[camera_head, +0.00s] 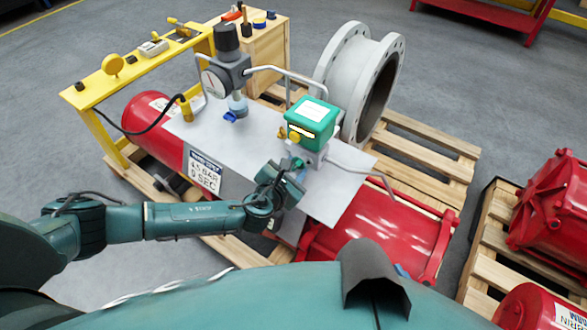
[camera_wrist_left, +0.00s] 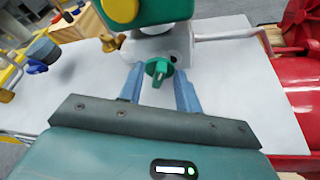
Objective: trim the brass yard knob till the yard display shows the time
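The strip's digits are too small to read. A small brass-coloured knob (camera_head: 282,133) sits at the box's left side; it also shows in the left wrist view (camera_wrist_left: 110,42). A yellow round part (camera_wrist_left: 120,8) is on the box's face. My left gripper (camera_head: 299,172) is below the box front. In the left wrist view its fingers (camera_wrist_left: 159,76) are open, one each side of a green knob (camera_wrist_left: 159,70), with gaps visible. My right gripper is not visible.
A sign (camera_head: 205,173) reads "4.5 BAR 9 SEC". A grey regulator (camera_head: 226,73) with a gauge stands left of the box. A thin pipe runs between them. A large flanged pipe (camera_head: 345,75) stands behind. The grey plate (camera_head: 340,190) is bare right of the gripper.

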